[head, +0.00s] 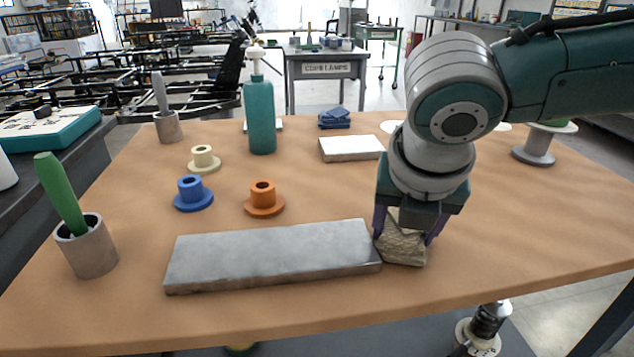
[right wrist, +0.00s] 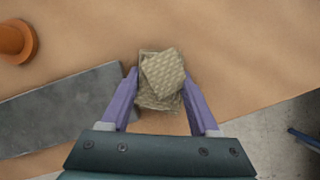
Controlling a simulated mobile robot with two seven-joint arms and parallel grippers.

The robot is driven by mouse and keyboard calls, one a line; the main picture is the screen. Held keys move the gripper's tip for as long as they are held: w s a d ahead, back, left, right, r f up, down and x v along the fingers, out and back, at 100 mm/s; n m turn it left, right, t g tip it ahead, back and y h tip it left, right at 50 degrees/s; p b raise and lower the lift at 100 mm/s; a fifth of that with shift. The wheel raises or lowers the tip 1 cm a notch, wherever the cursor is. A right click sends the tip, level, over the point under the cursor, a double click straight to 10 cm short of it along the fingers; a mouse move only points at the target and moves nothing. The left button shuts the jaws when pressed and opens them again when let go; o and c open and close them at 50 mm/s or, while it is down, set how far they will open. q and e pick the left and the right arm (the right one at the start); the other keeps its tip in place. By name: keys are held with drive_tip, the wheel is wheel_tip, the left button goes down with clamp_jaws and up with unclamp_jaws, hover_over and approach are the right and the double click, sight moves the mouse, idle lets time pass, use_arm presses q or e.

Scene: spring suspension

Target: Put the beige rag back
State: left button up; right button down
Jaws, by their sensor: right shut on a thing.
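The beige rag (head: 402,248) is a folded, textured cloth at the right end of the grey metal plate (head: 270,256), near the table's front edge. My right gripper (head: 408,236) points down over the rag and is shut on it. In the right wrist view the rag (right wrist: 162,80) sits between the two purple fingers of the right gripper (right wrist: 160,92). Its lower edge is close to the tabletop; I cannot tell whether it touches. My left gripper is not in view.
Orange (head: 264,198), blue (head: 192,193) and cream (head: 204,160) flanged bushings stand behind the plate. A teal bottle (head: 260,118), a white block (head: 351,148) and folded blue cloths (head: 334,118) are farther back. A cup (head: 88,248) with a green handle stands left.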

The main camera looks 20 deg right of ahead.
drive_tip(key=shift+s+d+f, duration=0.15)
drive_tip(key=shift+s+f, duration=0.05)
drive_tip(key=shift+f, duration=0.25)
drive_tip(key=shift+s+d+f, duration=0.1)
drive_tip(key=shift+s+f, duration=0.05)
drive_tip(key=shift+f, duration=0.3)
drive_tip(key=shift+c, duration=0.5)
unclamp_jaws()
drive_tip(key=shift+o, duration=0.3)
drive_tip(key=shift+a+r, duration=0.1)
drive_tip(key=shift+r, duration=0.15)
drive_tip(key=w+p+v, duration=0.1)
drive_tip(key=p+v, duration=0.3)
drive_tip(key=v, duration=0.7)
drive_tip(key=s+a+r+m+y+p, duration=0.3)
drive_tip(key=s+a+r+m+p, duration=0.15)
drive_tip(key=a, duration=0.25)
drive_tip(key=s+a+r+m+y+p, duration=0.35)
drive_tip(key=a+m+p, duration=0.2)
drive_tip(key=a, duration=0.25)
drive_tip(key=s+d+r+m+h+p, duration=0.4)
drive_tip(key=s+d+m+p, duration=0.6)
drive_tip(key=m, duration=0.7)
wheel_tip(320, 180, up, 38)
drive_tip(key=d+p, duration=0.1)
drive_tip(key=p, duration=3.6)
drive_tip(key=shift+w+d, duration=0.15)
drive_tip(key=shift+w, duration=0.2)
